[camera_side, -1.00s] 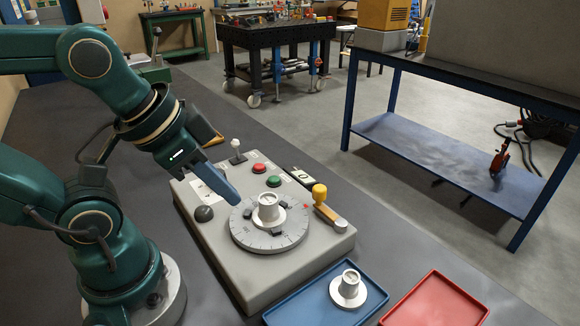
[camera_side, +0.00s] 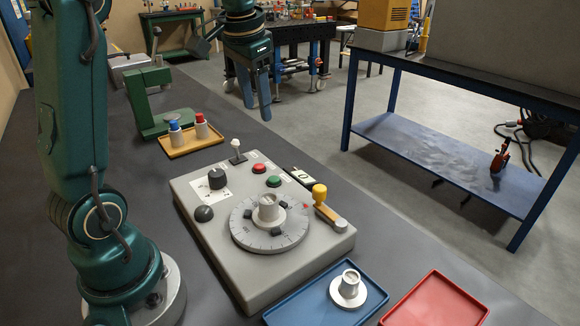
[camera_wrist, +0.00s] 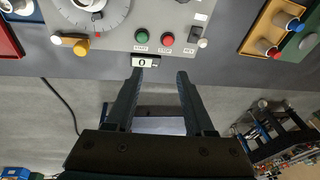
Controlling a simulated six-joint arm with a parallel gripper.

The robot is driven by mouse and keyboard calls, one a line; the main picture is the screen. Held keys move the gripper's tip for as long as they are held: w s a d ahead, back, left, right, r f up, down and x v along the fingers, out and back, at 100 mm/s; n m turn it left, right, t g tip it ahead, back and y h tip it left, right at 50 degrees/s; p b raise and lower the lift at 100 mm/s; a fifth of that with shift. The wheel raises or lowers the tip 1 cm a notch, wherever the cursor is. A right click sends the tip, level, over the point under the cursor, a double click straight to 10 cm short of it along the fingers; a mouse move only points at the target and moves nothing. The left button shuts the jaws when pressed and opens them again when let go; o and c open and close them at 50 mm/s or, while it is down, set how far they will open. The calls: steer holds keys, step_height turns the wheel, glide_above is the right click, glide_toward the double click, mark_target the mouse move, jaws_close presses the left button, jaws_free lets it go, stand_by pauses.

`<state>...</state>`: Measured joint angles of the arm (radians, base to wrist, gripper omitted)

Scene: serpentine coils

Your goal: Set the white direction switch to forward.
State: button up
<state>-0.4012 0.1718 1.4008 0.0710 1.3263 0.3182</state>
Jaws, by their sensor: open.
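The white direction switch (camera_side: 236,146) is a small lever with a white ball knob on a dark base, at the far edge of the grey control panel (camera_side: 235,276). It looks close to upright; its exact setting is too small to tell. It also shows in the wrist view as a pale knob (camera_wrist: 203,43) beside the red button. My gripper (camera_side: 262,112) is open and empty, raised well above and beyond the panel. In the wrist view, my gripper (camera_wrist: 159,75) has its two fingers spread apart, below and left of the switch, touching nothing.
Near the switch are a red button (camera_side: 259,168), a green button (camera_side: 273,181), a black knob (camera_side: 217,179) and a dark ball knob (camera_side: 204,213). A round dial (camera_side: 243,235) and a yellow-knobbed lever (camera_side: 320,194) stand nearer. A yellow tray (camera_side: 205,144) lies behind.

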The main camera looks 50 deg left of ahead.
steer(key=n+g, duration=0.2)
glide_toward(235, 140)
step_height(235, 140, down, 2)
steer(key=w+d, duration=0.1)
steer(key=w, duration=0.1)
steer(key=shift+n+g+h, duration=0.3)
steer(key=shift+h, duration=0.1)
steer(key=f, duration=0.1)
steer(key=s+a+f, duration=0.1)
steer(key=a+f, duration=0.1)
steer(key=f, duration=0.1)
steer(key=shift+s+a, duration=0.1)
steer(key=shift+s, duration=0.2)
steer(key=shift+s+a+f, duration=0.1)
steer(key=shift+f, duration=1.1)
steer(key=shift+a+f, duration=0.15)
steer(key=shift+f, duration=1.05)
jaws_close()
